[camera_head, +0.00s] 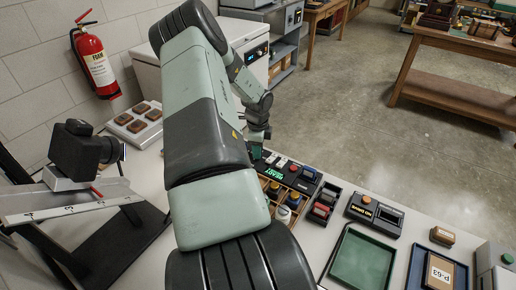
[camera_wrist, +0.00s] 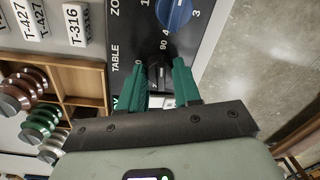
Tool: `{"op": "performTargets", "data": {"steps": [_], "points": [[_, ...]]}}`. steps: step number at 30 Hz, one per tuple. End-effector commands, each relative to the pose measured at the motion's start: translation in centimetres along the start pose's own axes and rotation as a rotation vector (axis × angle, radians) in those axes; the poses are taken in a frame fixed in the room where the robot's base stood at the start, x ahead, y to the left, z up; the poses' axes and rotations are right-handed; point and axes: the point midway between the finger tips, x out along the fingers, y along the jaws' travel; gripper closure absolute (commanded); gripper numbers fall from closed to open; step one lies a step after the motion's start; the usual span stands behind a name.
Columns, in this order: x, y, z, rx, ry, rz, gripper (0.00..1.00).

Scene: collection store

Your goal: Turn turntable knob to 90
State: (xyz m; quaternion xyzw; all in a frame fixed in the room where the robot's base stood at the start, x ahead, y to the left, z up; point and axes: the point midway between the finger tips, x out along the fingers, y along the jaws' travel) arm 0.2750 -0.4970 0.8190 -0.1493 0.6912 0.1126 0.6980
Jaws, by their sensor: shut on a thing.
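A small black knob (camera_wrist: 159,74) sits on a dark panel (camera_wrist: 124,38) beside the printed word TABLE, with marks 0 and 90 near it. My gripper (camera_wrist: 160,84) has green fingers on either side of the knob and is shut on it. The knob's pointer direction is too small to tell. In the head view my gripper (camera_head: 256,150) is down at the far end of the control box (camera_head: 298,178), mostly hidden behind my arm; the knob is hidden there.
A larger blue knob (camera_wrist: 173,13) is close beyond the black knob. A wooden tray (camera_wrist: 78,88) with stacked round pieces lies left of the panel. A green tray (camera_head: 360,262) and a box with an orange button (camera_head: 375,212) stand to the right. A camera (camera_head: 82,150) stands at left.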

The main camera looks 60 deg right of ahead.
Motion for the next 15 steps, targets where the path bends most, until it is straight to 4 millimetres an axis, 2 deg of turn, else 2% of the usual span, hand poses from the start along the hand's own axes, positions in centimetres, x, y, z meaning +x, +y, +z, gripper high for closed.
{"op": "performTargets", "data": {"steps": [6, 15], "points": [[0.01, 0.05, 0.11, 0.102, 0.004, 0.002, 0.98], [0.01, 0.05, 0.14, 0.158, 0.007, 0.002, 0.98]]}}
